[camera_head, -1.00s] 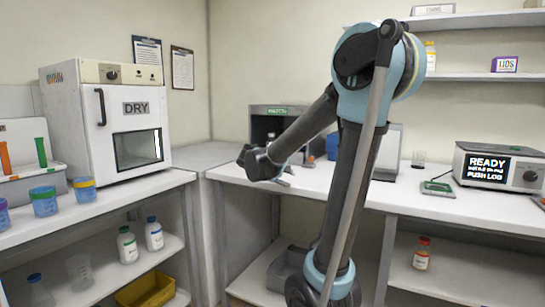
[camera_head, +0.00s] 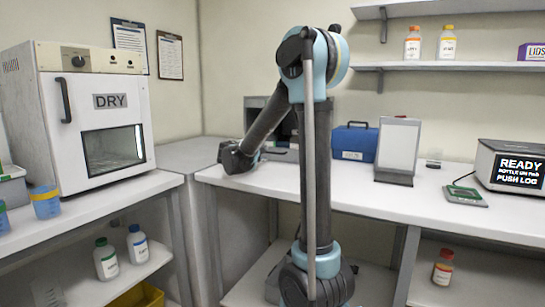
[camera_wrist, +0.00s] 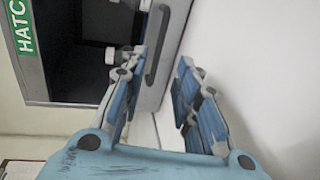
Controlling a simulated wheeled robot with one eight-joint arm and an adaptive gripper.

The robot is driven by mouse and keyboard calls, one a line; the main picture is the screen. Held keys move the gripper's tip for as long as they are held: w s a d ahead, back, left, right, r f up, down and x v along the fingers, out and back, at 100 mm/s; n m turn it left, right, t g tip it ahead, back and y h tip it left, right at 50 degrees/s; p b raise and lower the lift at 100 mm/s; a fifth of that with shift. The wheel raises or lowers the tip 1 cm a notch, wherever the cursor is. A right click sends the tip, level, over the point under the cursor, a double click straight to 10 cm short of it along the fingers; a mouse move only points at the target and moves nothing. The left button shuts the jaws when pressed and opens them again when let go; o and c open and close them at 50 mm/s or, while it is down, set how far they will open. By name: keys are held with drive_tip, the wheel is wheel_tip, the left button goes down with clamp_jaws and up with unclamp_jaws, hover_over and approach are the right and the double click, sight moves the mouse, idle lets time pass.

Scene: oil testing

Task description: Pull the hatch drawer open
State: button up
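The hatch (camera_head: 257,112) is a grey box with a dark front at the back of the counter, mostly hidden behind my arm in the head view. In the wrist view its green sign (camera_wrist: 24,38) reads "HATC" beside a dark recess. A light grey panel with a long dark bar handle (camera_wrist: 161,48) shows beyond my fingers. My gripper (camera_wrist: 166,62) is open, with one blue finger on each side. The handle appears between the fingers, nearer the left one; I cannot tell whether they touch. In the head view my gripper (camera_head: 240,158) is low over the counter.
A dryer (camera_head: 88,110) stands on the left counter. A blue case (camera_head: 354,143), an upright panel (camera_head: 397,146), a small green-topped device (camera_head: 464,195) and a READY display unit (camera_head: 515,168) stand on the right counter. Its front part (camera_head: 390,205) is clear.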

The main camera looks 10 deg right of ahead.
drive_tip(key=x, duration=1.2)
drive_tip(key=shift+w+d+f, duration=0.1)
drive_tip(key=shift+w+d, duration=0.1)
drive_tip(key=shift+d, duration=0.05)
clamp_jaws()
